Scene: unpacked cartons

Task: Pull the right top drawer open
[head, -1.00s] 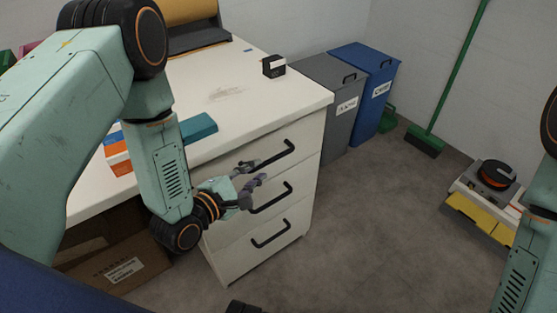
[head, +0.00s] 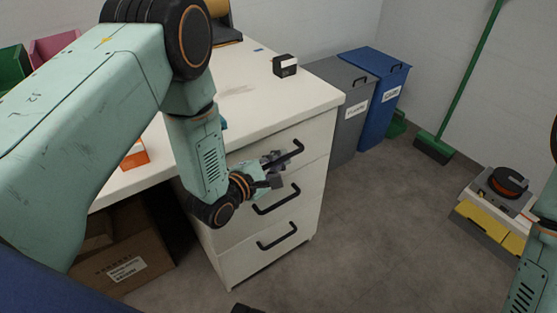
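The white drawer unit stands under the right end of the desk, with three drawers one above another. The top drawer (head: 318,138) has a dark bar handle (head: 294,150), and its front looks about level with the drawers below. My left gripper (head: 276,170) is at the left part of this handle and hides some of it. Its fingers overlap the bar, but whether they are closed on it is too small to make out. The middle handle (head: 278,201) is just below the gripper. My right gripper is out of view; only part of the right arm shows at the right edge.
A small black box (head: 285,65) and an orange-white box (head: 134,155) are on the white desktop (head: 262,92). A cardboard carton (head: 125,255) lies under the desk. Grey (head: 350,112) and blue (head: 382,98) bins stand behind the drawers.

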